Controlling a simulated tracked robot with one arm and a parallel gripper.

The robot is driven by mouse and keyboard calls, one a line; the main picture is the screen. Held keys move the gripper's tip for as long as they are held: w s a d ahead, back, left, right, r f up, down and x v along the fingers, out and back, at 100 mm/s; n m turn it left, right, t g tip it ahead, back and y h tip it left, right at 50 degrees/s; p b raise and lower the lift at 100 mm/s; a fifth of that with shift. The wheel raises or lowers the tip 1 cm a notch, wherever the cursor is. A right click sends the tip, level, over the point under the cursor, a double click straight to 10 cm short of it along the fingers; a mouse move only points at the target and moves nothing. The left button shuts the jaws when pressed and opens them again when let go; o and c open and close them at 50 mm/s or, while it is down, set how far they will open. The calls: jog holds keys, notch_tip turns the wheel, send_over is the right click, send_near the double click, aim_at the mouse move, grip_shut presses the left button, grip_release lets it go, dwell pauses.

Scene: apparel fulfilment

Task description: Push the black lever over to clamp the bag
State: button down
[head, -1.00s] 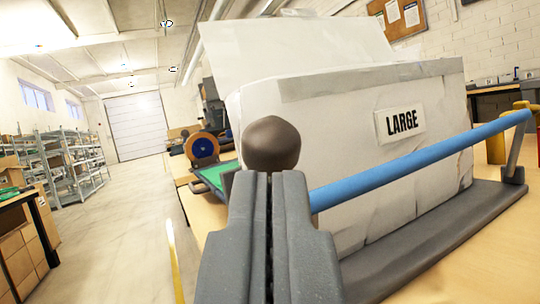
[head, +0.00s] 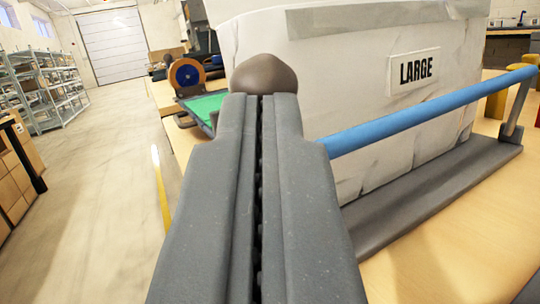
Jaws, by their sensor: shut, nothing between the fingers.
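My gripper (head: 258,98) is shut, with its grey fingers together and nothing between them. A dark rounded knob (head: 265,74) shows just beyond the fingertips; I cannot tell whether they touch it. It looks like the end of the black lever, whose shaft is hidden behind my fingers. A blue bar (head: 425,110) runs across the front of the white bag (head: 350,70), which has a "LARGE" label (head: 415,67). The bag stands on a dark grey base (head: 430,195).
The base rests on a light wooden table (head: 460,245). Left of the bag are a green surface (head: 205,105) and a blue disc with an orange rim (head: 187,76). Open floor (head: 105,170) lies left, with shelving (head: 40,85) beyond. Yellow objects (head: 497,100) stand at the right.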

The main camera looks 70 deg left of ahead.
jog(key=a+r+n+g+h+p, duration=0.2)
jog(key=a+p, duration=0.4)
jog(key=p, duration=0.4)
jog(key=n+h, duration=0.1)
jog(key=h, duration=0.1)
jog(key=shift+a+r+g+h, duration=0.2)
jog(key=shift+g+h, duration=0.1)
jog(key=shift+g, duration=0.1)
jog(key=shift+s+a, duration=0.15)
jog(key=f+p+v, duration=0.1)
jog(key=p+v, duration=0.2)
jog(key=v, duration=1.1)
jog(key=shift+d, duration=0.4)
jog(key=shift+f, duration=0.1)
